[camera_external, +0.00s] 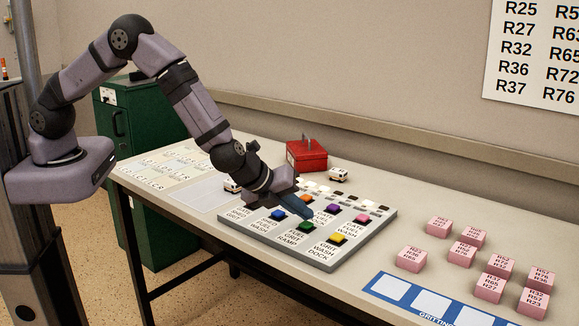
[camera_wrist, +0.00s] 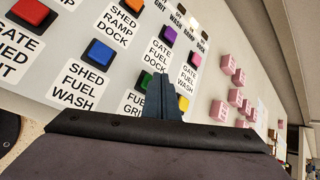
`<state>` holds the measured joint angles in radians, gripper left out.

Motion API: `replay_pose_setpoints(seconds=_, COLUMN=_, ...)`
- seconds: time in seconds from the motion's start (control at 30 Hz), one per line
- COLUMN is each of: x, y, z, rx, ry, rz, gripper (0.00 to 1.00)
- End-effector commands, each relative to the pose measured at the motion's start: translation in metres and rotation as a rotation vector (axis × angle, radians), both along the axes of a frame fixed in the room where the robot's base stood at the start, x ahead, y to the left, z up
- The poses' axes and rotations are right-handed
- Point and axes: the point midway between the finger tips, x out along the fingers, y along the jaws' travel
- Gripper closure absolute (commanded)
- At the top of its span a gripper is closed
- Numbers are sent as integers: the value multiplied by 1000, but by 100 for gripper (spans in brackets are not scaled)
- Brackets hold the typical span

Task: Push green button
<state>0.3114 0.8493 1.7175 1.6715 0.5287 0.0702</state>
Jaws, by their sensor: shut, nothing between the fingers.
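The green button (camera_external: 304,226) sits in the front row of a grey button panel (camera_external: 379,228), above a label reading FUEL GRIT RAMP. In the wrist view my gripper (camera_wrist: 163,82) points up across the panel.
Close neighbours are the blue button (camera_external: 278,213), purple button (camera_external: 333,207), yellow button (camera_external: 338,238) and pink button (camera_external: 362,218). A red box (camera_external: 306,156) and small white vehicles stand behind. Several pink blocks (camera_external: 411,259) and a blue-and-white strip (camera_external: 425,303) lie at the right.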

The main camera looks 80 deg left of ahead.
Motion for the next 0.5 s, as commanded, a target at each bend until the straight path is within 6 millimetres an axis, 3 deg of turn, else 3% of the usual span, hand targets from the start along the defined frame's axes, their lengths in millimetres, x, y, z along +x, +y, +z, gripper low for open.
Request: replay_pose_setpoints(seconds=0.5, x=0, y=0, z=11, rx=-1, ry=-1, rz=1, gripper=100)
